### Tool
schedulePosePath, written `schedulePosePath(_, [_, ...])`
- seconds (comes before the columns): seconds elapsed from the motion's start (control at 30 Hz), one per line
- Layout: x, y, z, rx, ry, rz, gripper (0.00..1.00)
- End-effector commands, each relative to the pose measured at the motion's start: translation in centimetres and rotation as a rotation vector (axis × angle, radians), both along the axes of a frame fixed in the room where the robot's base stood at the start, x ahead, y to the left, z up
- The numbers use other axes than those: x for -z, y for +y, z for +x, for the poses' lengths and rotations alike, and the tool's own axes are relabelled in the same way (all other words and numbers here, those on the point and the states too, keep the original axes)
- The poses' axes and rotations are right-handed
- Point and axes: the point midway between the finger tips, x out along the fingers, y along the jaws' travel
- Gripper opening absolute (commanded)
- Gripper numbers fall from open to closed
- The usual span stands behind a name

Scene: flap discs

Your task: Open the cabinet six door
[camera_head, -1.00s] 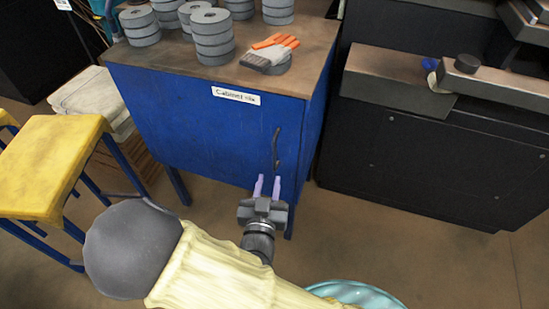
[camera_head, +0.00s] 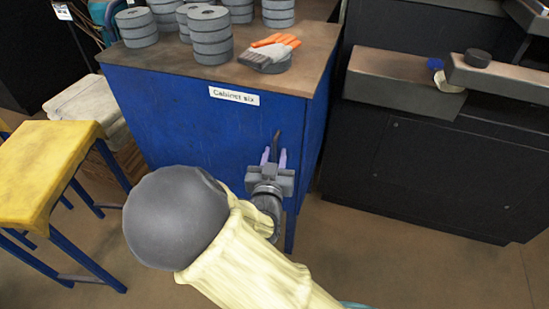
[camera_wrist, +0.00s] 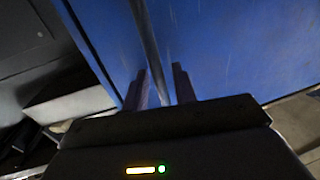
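The blue cabinet six (camera_head: 170,115) has a white label reading "Cabinet six" (camera_head: 234,96) on its front, and its door looks shut. Its dark upright handle (camera_head: 276,140) is near the right edge of the door. My gripper (camera_head: 273,157) is at the handle, its two purple fingers apart. In the wrist view the handle (camera_wrist: 150,45) runs down between the fingertips of my gripper (camera_wrist: 161,84), with a gap showing beside it. The lower part of the handle is hidden by my gripper. Whether a finger touches it, I cannot tell.
Stacks of grey flap discs (camera_head: 211,35) and orange-grey gloves (camera_head: 270,50) lie on the cabinet top. A yellow stool (camera_head: 45,165) stands at the left. A black cabinet (camera_head: 430,165) stands at the right.

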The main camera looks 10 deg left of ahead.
Motion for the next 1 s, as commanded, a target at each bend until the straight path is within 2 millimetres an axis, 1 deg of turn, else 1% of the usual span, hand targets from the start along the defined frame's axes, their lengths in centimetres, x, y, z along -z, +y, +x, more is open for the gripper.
schedulePosePath(0.27, [-0.02,0.06,0.16,-0.001,0.0,0.0,0.27])
schedulePosePath(0.37, [-0.02,0.05,0.16,-0.001,0.0,0.0,0.1])
schedulePosePath(0.4, [-0.02,0.05,0.15,-0.001,0.0,0.0,0.02])
schedulePosePath(0.43, [-0.02,0.05,0.15,-0.001,0.0,0.0,0.0])
schedulePosePath(0.77, [-0.04,0.09,0.23,0.002,-0.001,0.0,0.0])
schedulePosePath(1.0, [-0.17,0.7,0.99,0.021,-0.002,0.0,0.0])
